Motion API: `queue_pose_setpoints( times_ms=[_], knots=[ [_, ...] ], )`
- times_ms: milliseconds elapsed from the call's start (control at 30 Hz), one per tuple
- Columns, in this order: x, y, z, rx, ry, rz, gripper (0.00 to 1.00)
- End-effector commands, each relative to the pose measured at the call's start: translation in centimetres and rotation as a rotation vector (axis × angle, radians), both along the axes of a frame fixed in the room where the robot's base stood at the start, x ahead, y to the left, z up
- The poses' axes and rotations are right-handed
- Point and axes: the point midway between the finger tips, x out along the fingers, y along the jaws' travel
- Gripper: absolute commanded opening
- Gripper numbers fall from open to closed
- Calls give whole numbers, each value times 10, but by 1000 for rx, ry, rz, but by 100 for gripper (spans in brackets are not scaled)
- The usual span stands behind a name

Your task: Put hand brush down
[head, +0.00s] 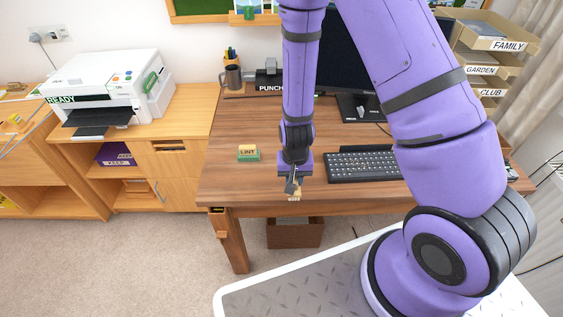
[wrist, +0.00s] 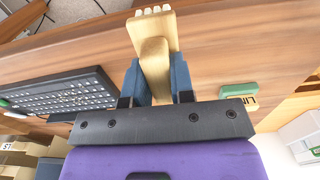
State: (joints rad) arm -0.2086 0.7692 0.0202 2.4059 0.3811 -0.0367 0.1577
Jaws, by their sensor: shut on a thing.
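The hand brush (wrist: 153,58) is a pale wooden brush with light bristles at its far end. My gripper (wrist: 156,84) is shut on its handle in the wrist view, with a blue-grey finger on each side. In the head view my gripper (head: 293,184) is over the front edge of the brown desk (head: 240,178), and a small part of the brush (head: 295,195) shows below the fingers. I cannot tell whether the brush touches the desk top.
A green and yellow block marked LINT (head: 248,153) lies left of my gripper. A black keyboard (head: 362,166) lies to its right. The monitor and the PUNCH box (head: 269,82) stand farther back. Bare desk lies left of the gripper. A brown bin (head: 294,233) stands under the desk.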

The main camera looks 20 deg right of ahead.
Motion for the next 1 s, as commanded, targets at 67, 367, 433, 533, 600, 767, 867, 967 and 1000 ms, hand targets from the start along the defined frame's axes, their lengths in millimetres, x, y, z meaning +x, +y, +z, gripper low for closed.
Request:
queue_pose_setpoints(
  times_ms=[67, 367, 433, 533, 600, 767, 867, 967, 1000],
  knots=[
    [20, -3, -2, -1, -3, 1, 0],
    [85, -11, -9, 0, -1, 0, 0],
    [97, -13, -9, -1, -2, 1, 0],
    [107, -14, -10, 0, 0, 1, 0],
    [110, -15, -11, 0, 0, 1, 0],
    [121, -16, -12, 0, 0, 2, 0],
    [119, -17, -26, -1, 4, 1, 0],
    [119, -16, -40, 0, 4, 1, 0],
    [119, -16, -44, 0, 3, 1, 0]
  ],
)
